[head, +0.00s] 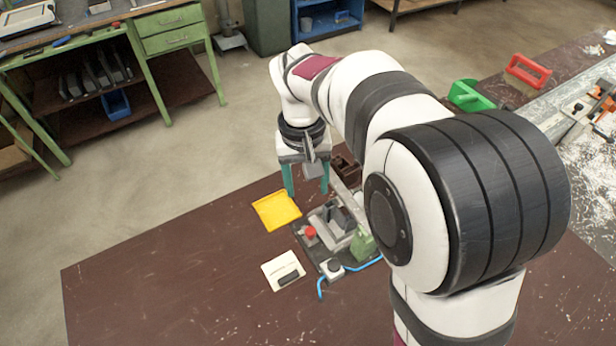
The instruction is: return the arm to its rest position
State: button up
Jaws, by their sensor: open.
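My gripper (307,181) has two teal fingers that point down and stand apart, with nothing visible between them. It hangs over the far side of the brown bench top (160,262), behind the clamp fixture (333,228) and near the yellow tray (277,210). I cannot tell its exact height above the bench. The fixture has grey metal blocks, a red knob (310,232) and a green part (362,243). My arm hides the right part of the fixture and much of the bench behind it.
A white card (283,270) with a dark item lies in front of the tray. A blue hose (322,286) runs by the fixture. The bench's left part is clear.

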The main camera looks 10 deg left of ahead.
jog(key=s+d+r+m, duration=0.3)
jog(key=s+d, duration=0.1)
jog(key=d, duration=0.3)
jog(key=s+d+m+y, duration=0.1)
jog(key=s+d+m, duration=0.2)
jog(key=s, duration=0.6)
jog(key=s+d+f+m+y, duration=0.1)
jog(key=s+d+m, duration=0.2)
jog(key=s+d, duration=0.3)
jog(key=s, duration=0.3)
jog(key=shift+s+d+f, duration=0.15)
jog(key=shift+d+f, duration=0.05)
